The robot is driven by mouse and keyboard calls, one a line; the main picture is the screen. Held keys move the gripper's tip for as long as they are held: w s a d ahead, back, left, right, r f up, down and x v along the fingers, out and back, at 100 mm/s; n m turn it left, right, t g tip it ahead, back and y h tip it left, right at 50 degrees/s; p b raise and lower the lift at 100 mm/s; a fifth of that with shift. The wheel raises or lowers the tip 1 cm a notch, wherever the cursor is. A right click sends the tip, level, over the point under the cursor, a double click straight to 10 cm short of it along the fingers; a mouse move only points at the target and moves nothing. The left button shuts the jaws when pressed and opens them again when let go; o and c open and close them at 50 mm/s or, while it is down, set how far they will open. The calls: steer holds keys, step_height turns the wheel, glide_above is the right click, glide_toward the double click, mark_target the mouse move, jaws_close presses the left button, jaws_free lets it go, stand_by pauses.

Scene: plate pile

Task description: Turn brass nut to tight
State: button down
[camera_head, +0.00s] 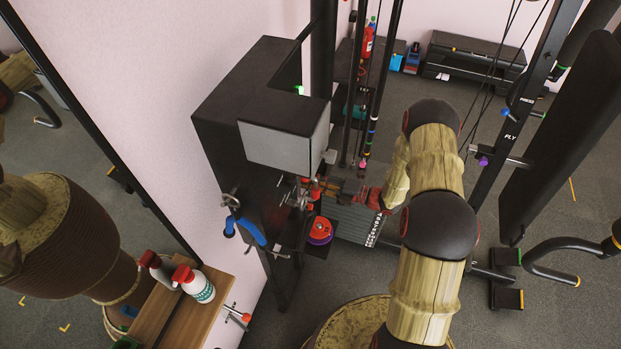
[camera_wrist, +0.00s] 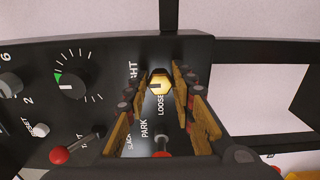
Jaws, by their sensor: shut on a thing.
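The brass nut (camera_wrist: 160,82) shows in the wrist view as a yellow hex shape on a black panel (camera_wrist: 225,75). My gripper (camera_wrist: 166,88) has its two tan-and-dark fingers on either side of the nut, shut on it. The word LOOSE is printed below the nut, and a label ending in GHT is at its left, partly covered by a finger. In the head view, my arm reaches in from the lower right to the black machine (camera_head: 225,100); the nut cannot be made out there.
In the head view, a blue-handled lever (camera_head: 250,231), a red disc (camera_head: 320,228) and spray bottles (camera_head: 195,284) are nearby. Cables hang behind.

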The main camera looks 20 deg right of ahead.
stand_by(0.4)
steer(key=c, duration=1.5)
jaws_free()
steer(key=shift+c, duration=0.2)
steer(key=v, duration=1.2)
steer(key=shift+w+d, duration=0.1)
